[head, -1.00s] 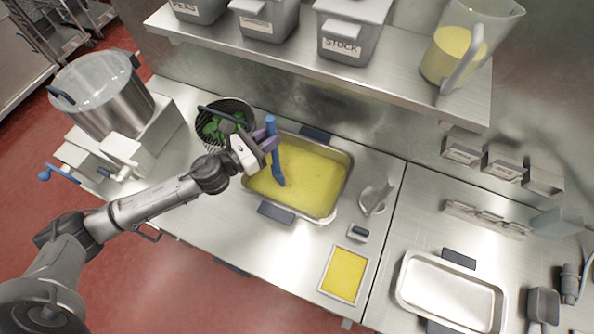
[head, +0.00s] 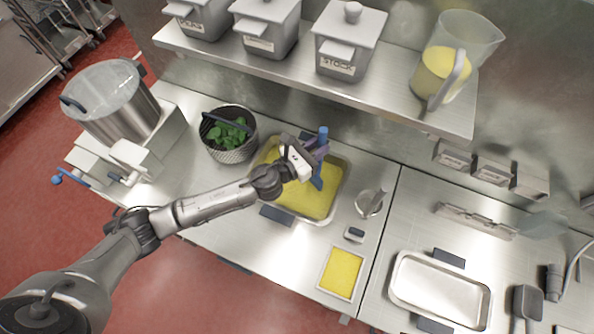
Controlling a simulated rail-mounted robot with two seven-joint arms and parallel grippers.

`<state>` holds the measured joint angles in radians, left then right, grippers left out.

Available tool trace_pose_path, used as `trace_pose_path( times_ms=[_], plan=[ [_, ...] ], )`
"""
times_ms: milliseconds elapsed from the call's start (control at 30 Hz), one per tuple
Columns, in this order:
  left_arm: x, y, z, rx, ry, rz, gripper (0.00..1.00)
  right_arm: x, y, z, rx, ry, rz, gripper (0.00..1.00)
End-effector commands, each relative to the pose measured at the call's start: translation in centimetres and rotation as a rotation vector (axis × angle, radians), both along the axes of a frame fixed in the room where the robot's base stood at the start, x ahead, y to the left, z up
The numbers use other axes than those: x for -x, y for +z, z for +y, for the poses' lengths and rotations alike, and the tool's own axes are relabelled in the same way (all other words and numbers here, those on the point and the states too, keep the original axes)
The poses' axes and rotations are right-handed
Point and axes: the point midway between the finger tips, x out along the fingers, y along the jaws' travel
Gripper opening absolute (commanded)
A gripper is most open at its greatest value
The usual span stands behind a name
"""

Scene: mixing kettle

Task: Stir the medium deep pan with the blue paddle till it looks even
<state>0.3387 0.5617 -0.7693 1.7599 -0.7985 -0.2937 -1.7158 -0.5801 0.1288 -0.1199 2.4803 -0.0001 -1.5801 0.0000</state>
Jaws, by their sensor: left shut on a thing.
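The medium deep pan (head: 331,207) sits on the steel counter, filled with a yellow mix (head: 300,203) that looks even in colour from here. My left gripper (head: 314,158) is over the back right part of the pan. It is shut on the blue paddle (head: 322,140), which stands near upright with its lower end in the yellow mix. My right gripper is not in view.
A dark basket with green leaves (head: 228,135) stands left of the pan, and a large pot (head: 112,105) farther left. A yellow-filled small tray (head: 341,272), a steel cup (head: 369,203) and an empty tray (head: 440,290) lie to the right. A shelf (head: 300,72) overhangs the back.

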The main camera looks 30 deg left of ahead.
Motion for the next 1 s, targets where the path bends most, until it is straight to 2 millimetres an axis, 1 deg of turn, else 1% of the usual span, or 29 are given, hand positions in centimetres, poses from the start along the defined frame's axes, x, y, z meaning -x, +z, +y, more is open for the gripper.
trace_pose_path(
  times_ms=[33,67,100,233,333,433,800,1000],
  plan=[
    [1.1,0.3,-0.7,0.003,-0.003,0.001,0.00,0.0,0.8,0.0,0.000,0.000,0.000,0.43],
    [1.6,0.4,-1.0,0.004,-0.003,0.002,0.00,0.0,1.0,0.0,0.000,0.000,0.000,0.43],
    [2.3,0.0,-0.2,-0.001,0.001,0.002,0.00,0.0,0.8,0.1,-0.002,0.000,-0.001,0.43],
    [4.8,0.0,1.2,-0.002,0.000,0.001,0.00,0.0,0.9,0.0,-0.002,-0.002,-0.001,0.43],
    [4.4,0.0,1.1,0.000,0.001,-0.002,0.00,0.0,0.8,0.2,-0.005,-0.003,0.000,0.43],
    [4.1,0.0,1.6,-0.001,0.001,-0.003,0.00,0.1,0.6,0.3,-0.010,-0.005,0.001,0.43],
    [2.3,-0.1,4.7,-0.001,0.002,-0.002,0.00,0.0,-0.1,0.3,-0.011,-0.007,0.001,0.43],
    [1.5,0.0,5.8,0.001,0.000,-0.002,0.00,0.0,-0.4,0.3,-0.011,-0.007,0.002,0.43]
  ],
)
